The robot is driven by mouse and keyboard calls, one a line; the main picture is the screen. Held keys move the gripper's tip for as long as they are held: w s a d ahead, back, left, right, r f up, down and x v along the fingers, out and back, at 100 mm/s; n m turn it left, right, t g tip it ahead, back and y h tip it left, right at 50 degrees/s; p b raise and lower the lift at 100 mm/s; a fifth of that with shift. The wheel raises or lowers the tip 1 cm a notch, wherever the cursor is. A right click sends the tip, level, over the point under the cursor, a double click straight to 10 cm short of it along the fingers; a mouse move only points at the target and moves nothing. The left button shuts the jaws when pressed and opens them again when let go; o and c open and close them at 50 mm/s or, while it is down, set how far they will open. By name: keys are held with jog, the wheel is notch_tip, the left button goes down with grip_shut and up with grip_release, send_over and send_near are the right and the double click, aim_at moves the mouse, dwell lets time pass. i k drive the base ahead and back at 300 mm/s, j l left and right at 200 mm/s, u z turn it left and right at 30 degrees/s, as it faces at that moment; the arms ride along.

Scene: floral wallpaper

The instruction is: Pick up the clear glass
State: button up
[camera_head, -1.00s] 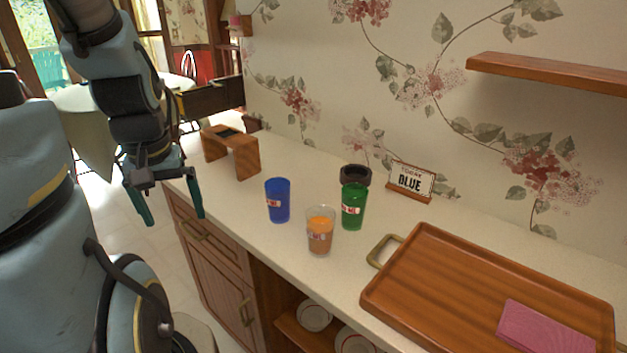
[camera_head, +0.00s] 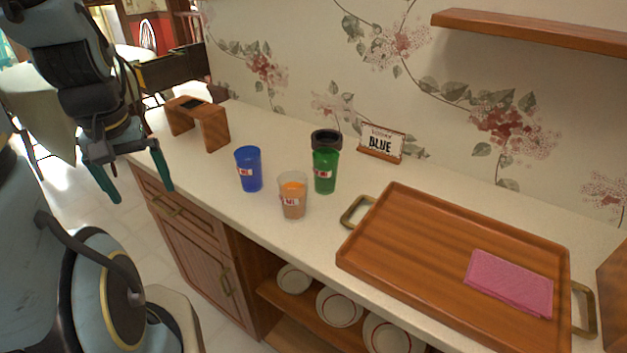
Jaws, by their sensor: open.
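The clear glass (camera_head: 292,197) stands upright on the pale counter, with something orange-brown showing inside and a small label on its front. A blue cup (camera_head: 248,169) stands to its left and a green cup (camera_head: 325,172) behind it to the right, both upright and labelled. My gripper (camera_head: 138,190) is open and empty, pointing down at the left, near the counter's front edge. It is apart from the glass, with the blue cup between them in the picture.
A wooden tray (camera_head: 400,258) with a folded pink cloth (camera_head: 510,282) lies to the right. A small wooden stand (camera_head: 214,131) is at the back left. A shelf (camera_head: 540,34) juts from the wall.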

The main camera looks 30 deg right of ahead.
aim_at(293, 185)
jog(key=i+j, duration=0.15)
jog(key=j, duration=0.2)
jog(key=i+j, duration=0.15)
jog(key=j, duration=0.2)
jog(key=i+j+z, duration=0.1)
jog(key=j+z, duration=0.4)
jog(key=z, duration=0.25)
jog(key=j+z, duration=0.35)
jog(key=i+j+z, duration=0.1)
jog(key=i+z, duration=0.2)
jog(key=i+j+z, duration=0.1)
jog(key=i+z, duration=0.2)
jog(key=k, duration=0.05)
